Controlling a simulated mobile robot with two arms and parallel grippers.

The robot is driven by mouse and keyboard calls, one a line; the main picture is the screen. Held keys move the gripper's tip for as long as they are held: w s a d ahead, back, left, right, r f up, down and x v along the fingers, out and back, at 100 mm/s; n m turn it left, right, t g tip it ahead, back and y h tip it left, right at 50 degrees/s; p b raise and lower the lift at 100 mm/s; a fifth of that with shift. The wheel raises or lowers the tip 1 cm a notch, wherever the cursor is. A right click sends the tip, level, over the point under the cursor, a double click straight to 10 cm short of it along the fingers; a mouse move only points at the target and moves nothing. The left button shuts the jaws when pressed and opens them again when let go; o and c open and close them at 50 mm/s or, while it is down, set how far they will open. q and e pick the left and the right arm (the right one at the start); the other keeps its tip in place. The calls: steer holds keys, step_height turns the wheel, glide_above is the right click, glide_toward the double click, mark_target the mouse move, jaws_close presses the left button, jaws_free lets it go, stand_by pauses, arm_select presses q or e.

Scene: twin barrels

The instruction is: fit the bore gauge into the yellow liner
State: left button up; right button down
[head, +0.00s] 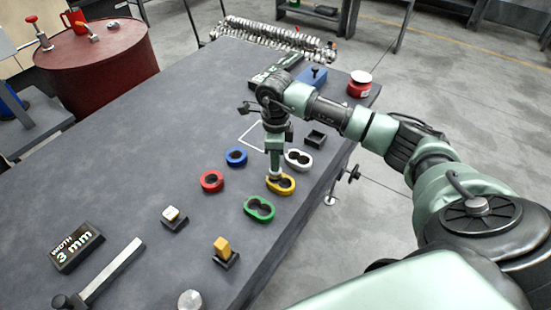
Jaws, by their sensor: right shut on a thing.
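The yellow liner (289,188) lies on the grey table near its right edge, a ring shape with two joined bores. My right gripper (275,168) points straight down over its left part. It is shut on a small pale thing, probably the bore gauge, mostly hidden by the fingers. The held thing's lower end is at the liner's left bore; I cannot tell whether it is inside or just above. My left gripper is not in view.
Around the yellow liner lie a green liner (259,210), white liner (299,160), blue liner (236,157) and red liner (212,181). A black tray (315,140) sits behind. A yellow block (222,246) stands in a holder in front. The table's left middle is clear.

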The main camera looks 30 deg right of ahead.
steer(key=shift+f+b, duration=1.6)
steer(key=shift+f, duration=0.4)
steer(key=c, duration=1.1)
jaws_free()
steer(key=shift+r, duration=0.1)
step_height(320, 180, up, 8)
steer(key=shift+f+b, duration=0.1)
steer(key=shift+b, duration=0.3)
